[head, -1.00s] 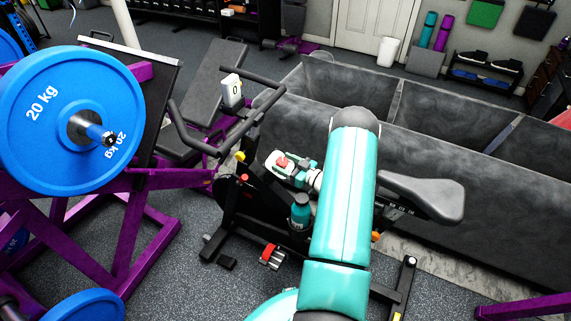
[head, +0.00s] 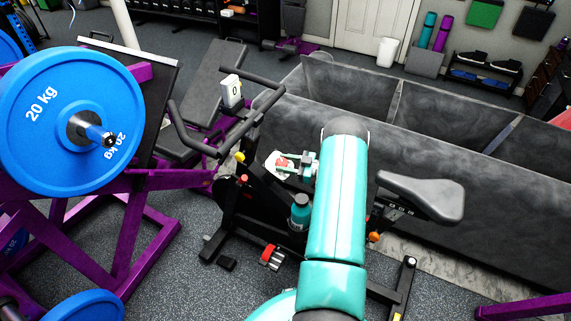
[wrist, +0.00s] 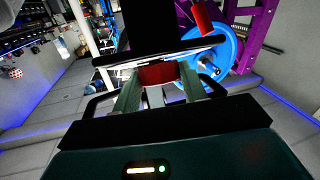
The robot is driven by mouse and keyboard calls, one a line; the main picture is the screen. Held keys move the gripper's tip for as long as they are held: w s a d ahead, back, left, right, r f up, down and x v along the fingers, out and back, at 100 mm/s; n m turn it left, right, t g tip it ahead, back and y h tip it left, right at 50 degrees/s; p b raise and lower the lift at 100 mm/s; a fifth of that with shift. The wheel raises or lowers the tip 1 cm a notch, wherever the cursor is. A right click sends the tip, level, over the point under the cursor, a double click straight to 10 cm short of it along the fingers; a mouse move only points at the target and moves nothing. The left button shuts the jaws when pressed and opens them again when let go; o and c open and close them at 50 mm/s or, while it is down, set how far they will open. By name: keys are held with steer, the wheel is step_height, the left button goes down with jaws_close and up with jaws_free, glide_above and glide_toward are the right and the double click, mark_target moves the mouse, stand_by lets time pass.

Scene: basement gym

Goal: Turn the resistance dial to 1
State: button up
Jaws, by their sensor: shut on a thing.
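The red resistance dial (head: 283,163) sits on a pale plate on the exercise bike, in the middle of the head view. My gripper (head: 292,165) reaches it from the right. In the wrist view the red dial (wrist: 158,75) lies between the two pale green fingers of my gripper (wrist: 158,84), which are shut on it. Part of the dial and any marks around it are hidden or too small to read. The white display (head: 232,90) on the handlebar shows 0.
The bike's handlebar (head: 225,125) is left of the dial and its saddle (head: 425,197) is to the right. A teal bottle (head: 300,212) stands just below my gripper. A purple rack with a blue 20 kg plate (head: 50,130) is at left. A grey partition (head: 450,150) runs behind.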

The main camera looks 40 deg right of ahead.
steer(key=o, duration=1)
steer(key=shift+v, duration=3.8)
